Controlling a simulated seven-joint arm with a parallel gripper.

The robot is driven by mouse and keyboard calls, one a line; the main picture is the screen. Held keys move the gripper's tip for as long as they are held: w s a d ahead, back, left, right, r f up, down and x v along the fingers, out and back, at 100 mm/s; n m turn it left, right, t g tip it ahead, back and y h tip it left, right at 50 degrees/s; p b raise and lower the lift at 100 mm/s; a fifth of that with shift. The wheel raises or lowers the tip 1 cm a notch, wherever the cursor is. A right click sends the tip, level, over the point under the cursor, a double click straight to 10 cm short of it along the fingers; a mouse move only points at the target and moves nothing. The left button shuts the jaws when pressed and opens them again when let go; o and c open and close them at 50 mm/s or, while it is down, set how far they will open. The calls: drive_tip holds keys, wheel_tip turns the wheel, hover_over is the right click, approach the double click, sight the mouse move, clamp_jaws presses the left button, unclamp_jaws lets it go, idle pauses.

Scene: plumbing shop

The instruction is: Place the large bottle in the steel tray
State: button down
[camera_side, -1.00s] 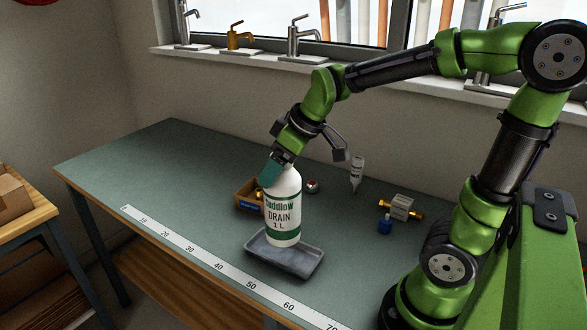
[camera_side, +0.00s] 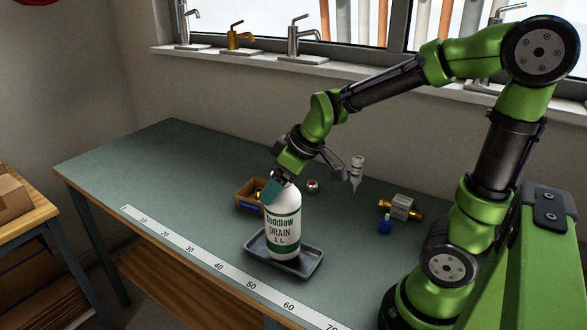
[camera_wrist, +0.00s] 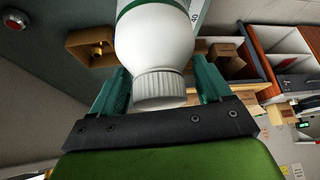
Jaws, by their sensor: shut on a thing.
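The large bottle (camera_side: 284,226) is white with green bands and reads "DRAIN 1 L". It stands about upright, with its base inside the outline of the grey steel tray (camera_side: 309,266); I cannot tell for sure whether it touches the tray floor. My gripper (camera_side: 277,190) is shut on the bottle near its top, coming from above. In the wrist view, the teal fingers of my gripper (camera_wrist: 160,92) sit on either side of the white bottle (camera_wrist: 155,40), by its ribbed cap. The bottle hides part of the tray.
A cardboard box (camera_side: 247,197) with brass parts is just behind the bottle. A ruler strip (camera_side: 220,267) runs along the front edge. The bench's left is clear.

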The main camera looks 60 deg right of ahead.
drive_tip(key=shift+w+f, duration=0.1)
drive_tip(key=shift+f, duration=0.05)
unclamp_jaws()
drive_tip(key=shift+f, duration=0.1)
drive_tip(key=shift+r, duration=0.2)
drive_tip(key=v, duration=1.2)
drive_tip(key=s+a+f+m+t, duration=0.1)
drive_tip(key=s+a+f+m, duration=0.3)
drive_tip(key=s+a+m, duration=0.1)
drive_tip(key=shift+s+a+m+y, duration=0.3)
drive_tip(key=shift+s+a+m, duration=0.05)
drive_tip(key=shift+a+m, duration=0.45)
